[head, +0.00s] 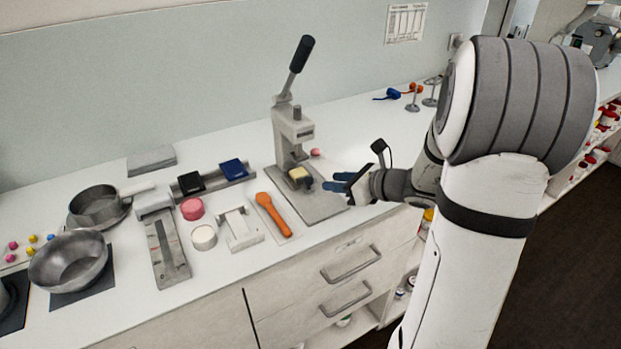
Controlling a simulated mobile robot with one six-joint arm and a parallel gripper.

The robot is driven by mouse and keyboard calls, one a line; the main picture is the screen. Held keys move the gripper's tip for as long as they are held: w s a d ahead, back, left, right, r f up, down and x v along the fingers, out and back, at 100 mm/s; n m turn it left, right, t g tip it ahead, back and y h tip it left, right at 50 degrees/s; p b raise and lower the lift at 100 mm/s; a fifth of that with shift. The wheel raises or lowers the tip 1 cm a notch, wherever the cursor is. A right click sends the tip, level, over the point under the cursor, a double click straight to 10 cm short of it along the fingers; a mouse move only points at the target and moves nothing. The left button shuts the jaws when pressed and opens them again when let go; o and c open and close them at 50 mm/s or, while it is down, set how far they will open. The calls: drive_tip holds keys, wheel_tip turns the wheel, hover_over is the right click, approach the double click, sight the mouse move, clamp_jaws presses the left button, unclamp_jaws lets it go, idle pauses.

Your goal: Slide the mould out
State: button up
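A grey lever press (293,132) stands on the counter, its black-handled lever (300,55) raised. A small block with a pale yellow top (299,173), which looks like the mould, sits low at the front of the press on its grey base plate (322,207). A dark part sticks out from the block toward my gripper. My gripper (335,182) is to the right of the block, with its two blue-tipped fingers apart and pointing left at it. The fingers appear empty. I cannot tell whether they touch the dark part.
Left of the press lie an orange spoon (271,214), a white holder (241,228), a pink round (192,209), a white round (203,238) and a rack with a black mould (189,183) and a blue mould (233,169). Pans (69,262) stand far left. Counter behind the press is mostly clear.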

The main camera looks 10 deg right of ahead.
sight(310, 180)
drive_tip(key=x, duration=0.7)
drive_tip(key=shift+w+a+f, duration=0.1)
drive_tip(key=shift+a, duration=0.05)
clamp_jaws()
